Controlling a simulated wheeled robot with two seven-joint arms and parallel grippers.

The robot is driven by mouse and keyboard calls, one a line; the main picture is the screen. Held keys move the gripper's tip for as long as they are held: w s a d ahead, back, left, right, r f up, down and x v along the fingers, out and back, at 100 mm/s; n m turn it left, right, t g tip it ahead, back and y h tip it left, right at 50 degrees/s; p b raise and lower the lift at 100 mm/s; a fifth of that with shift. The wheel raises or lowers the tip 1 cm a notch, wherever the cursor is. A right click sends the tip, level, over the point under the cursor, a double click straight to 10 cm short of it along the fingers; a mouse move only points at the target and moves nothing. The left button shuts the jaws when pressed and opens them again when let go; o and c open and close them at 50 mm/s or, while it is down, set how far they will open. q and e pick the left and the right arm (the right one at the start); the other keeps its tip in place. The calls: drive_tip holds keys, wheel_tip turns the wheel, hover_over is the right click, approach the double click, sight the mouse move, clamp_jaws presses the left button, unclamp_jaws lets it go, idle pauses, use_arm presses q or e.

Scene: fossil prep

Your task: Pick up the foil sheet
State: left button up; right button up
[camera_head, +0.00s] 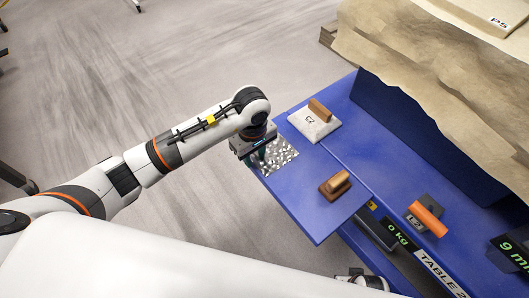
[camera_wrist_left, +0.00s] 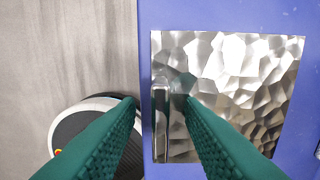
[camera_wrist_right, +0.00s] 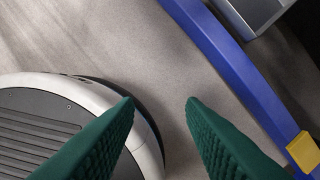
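The foil sheet (camera_head: 279,157) is a crinkled, shiny silver square lying flat at the left edge of the blue table. In the left wrist view the foil sheet (camera_wrist_left: 235,75) has an upright metal tab along its left edge. My left gripper (camera_head: 258,160) is over the table edge at the foil. Its green fingers (camera_wrist_left: 160,100) are open, one on each side of the tab, with a gap between them. My right gripper (camera_wrist_right: 160,100) is open and empty, over the floor beside the table; its arm shows only a little at the bottom of the head view.
On the blue table (camera_head: 310,205) are a white block marked C2 with a wooden handle (camera_head: 314,120), a brown wooden-handled block (camera_head: 335,185) and an orange-handled block (camera_head: 426,217). A dark scale (camera_head: 376,232) stands at the front.

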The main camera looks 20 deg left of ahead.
use_arm(q)
drive_tip(key=c, duration=0.7)
clamp_jaws()
use_arm(e)
drive_tip(key=shift+w+d, duration=0.1)
use_arm(q)
drive_tip(key=shift+r, duration=0.1)
